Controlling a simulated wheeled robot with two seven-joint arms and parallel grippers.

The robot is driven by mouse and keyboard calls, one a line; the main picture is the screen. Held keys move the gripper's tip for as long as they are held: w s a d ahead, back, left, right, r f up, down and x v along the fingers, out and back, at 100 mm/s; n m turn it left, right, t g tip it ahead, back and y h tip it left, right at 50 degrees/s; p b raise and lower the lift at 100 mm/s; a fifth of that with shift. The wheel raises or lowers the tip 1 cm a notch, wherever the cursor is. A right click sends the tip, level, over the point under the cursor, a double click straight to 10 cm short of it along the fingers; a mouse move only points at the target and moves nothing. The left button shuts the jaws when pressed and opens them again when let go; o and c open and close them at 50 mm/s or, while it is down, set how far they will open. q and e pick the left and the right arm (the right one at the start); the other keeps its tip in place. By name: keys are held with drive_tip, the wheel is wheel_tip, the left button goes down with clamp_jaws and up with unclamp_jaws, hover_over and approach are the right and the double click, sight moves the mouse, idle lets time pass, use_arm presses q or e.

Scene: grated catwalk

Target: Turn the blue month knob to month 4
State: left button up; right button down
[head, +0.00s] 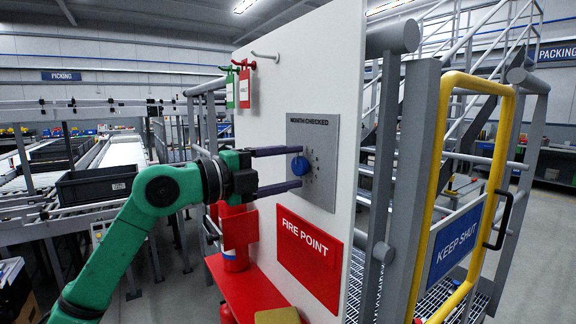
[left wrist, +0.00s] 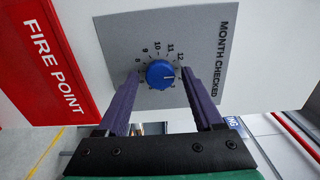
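The blue month knob (head: 299,166) sits on a grey plate (head: 325,134) marked MONTH CHECKED, fixed to a white panel. My left gripper (head: 300,168) is open, its two purple fingers reaching toward the plate, one above and one below the knob. In the left wrist view the knob (left wrist: 160,74) lies between the fingers, with a visible gap on each side. Numbers 8 to 12 are readable around it; the fingers cover some others. A small pale mark shows on the knob's right side; the number it points at is not readable. My right gripper is not in view.
A red FIRE POINT sign (head: 309,257) is below the plate. Red and green tags (head: 244,88) hang on the panel's left. A yellow-framed gate (head: 507,130) stands at right.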

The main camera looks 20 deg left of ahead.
use_arm(q)
clamp_jaws()
drive_tip(key=shift+m, duration=0.3)
drive_tip(key=m, duration=0.3)
drive_tip(key=shift+m, duration=0.3)
drive_tip(key=m+b, duration=0.1)
drive_tip(key=m, duration=0.3)
drive_tip(key=shift+m, duration=0.3)
drive_tip(key=m, duration=0.5)
drive_tip(key=shift+b, duration=0.3)
drive_tip(key=shift+m, duration=1.9)
